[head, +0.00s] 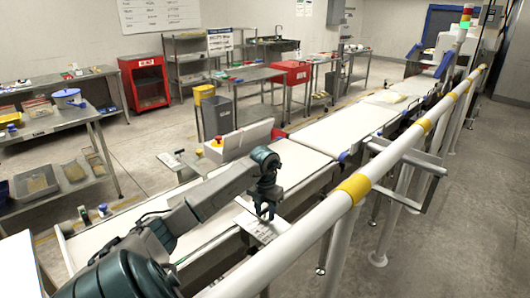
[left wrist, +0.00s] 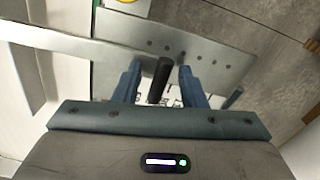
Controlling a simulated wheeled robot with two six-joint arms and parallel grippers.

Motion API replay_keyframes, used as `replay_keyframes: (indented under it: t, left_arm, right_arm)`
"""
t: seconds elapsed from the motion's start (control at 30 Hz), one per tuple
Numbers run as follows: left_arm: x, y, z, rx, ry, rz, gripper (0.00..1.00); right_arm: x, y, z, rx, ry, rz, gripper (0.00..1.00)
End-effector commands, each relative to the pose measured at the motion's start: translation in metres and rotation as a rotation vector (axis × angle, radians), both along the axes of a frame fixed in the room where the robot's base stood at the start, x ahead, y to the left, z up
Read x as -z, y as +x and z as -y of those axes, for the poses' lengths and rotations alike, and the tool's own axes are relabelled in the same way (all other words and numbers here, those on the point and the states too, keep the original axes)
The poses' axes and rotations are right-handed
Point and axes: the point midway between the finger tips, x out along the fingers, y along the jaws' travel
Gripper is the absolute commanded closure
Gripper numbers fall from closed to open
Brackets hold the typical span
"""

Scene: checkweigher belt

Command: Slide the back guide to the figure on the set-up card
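My left gripper (head: 266,214) reaches down over a pale metal plate (head: 262,229) with dark marks at the near side of the belt. In the left wrist view, the two blue fingers (left wrist: 159,88) are apart, with a black upright handle (left wrist: 160,80) between them. Gaps show on both sides of the handle. Behind it lies a grey plate with holes (left wrist: 205,62); dark scale marks below are partly covered by the fingers. A pale bar (left wrist: 65,40) runs in from the left; I cannot tell whether it is the back guide. No set-up card figure is readable. My right gripper is out of view.
The white belt (head: 325,130) runs away to the upper right. A long white rail with yellow bands (head: 395,160) crosses the near right side. A box with a red button (head: 217,142) stands behind the belt. Work tables (head: 50,121) stand at left.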

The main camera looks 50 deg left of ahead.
Motion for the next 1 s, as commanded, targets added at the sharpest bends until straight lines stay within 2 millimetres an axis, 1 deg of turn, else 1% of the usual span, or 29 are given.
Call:
replay_keyframes:
  t: [0.07,0.17,0.27,0.4,0.43,0.5,0.6,0.8,1.0]
  left_arm:
    - [-0.002,0.0,0.0,0.0,0.0,0.001,0.62]
    - [-0.009,0.001,0.0,0.001,0.001,0.002,0.62]
    - [-0.025,0.001,-0.001,0.002,0.003,0.003,0.62]
    - [-0.056,0.001,-0.001,0.001,0.003,0.005,0.62]
    - [-0.068,0.001,-0.001,0.001,0.002,0.004,0.62]
    - [-0.085,0.001,0.0,0.0,0.001,0.004,0.62]
    - [-0.098,0.0,0.0,0.0,0.0,-0.001,0.62]
    - [-0.108,0.0,0.0,0.0,0.0,0.0,0.62]
    - [-0.108,0.001,0.0,0.0,0.0,0.0,0.62]
  right_arm:
    - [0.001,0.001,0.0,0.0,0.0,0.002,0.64]
    - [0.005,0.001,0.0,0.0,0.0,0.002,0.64]
    - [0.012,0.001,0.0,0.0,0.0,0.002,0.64]
    - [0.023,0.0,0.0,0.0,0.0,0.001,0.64]
    - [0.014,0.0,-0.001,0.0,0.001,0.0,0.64]
    - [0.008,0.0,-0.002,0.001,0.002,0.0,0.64]
    - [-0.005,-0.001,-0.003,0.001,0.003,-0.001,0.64]
    - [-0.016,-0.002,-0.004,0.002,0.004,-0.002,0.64]
    - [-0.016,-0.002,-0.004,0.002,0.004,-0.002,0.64]
